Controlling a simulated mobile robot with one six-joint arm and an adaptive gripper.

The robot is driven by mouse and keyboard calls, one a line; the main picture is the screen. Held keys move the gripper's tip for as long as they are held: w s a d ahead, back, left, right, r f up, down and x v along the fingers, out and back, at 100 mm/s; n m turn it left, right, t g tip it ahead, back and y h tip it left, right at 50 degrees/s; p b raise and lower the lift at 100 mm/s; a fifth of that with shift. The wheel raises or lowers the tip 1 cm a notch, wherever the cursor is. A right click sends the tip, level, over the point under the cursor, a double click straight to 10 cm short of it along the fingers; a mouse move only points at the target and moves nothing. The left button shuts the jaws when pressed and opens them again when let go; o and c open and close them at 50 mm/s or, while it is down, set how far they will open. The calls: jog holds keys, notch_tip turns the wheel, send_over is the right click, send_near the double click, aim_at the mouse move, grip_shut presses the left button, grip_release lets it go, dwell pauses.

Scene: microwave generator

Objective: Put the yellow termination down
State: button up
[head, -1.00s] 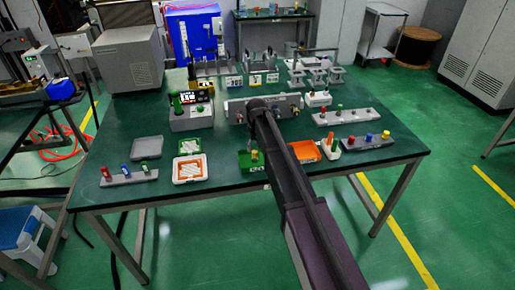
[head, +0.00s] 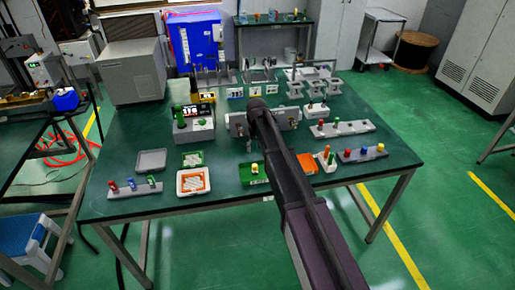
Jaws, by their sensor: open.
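A small yellow termination (head: 254,169) stands upright at the green tray (head: 246,178) near the front middle of the table. My gripper (head: 257,104) is at the far end of my dark arm, over the grey panel unit (head: 235,123) in the middle of the table. It is open; its fingers are mostly hidden behind the arm. The yellow termination is nearer to me than my gripper and apart from it.
The green table (head: 128,164) also bears an orange tray (head: 307,163), a white tray with an orange insert (head: 205,181), a grey tray (head: 152,160) and a control box (head: 192,134). A rack with red, blue and green pieces (head: 150,190) is at the front left. A large grey machine (head: 130,72) stands behind.

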jog(key=shift+r, duration=0.4)
dwell(0.5)
jog(key=s+d+m, duration=0.3)
jog(key=s+d, duration=2)
jog(key=s, duration=0.3)
jog(key=shift+d, duration=0.15)
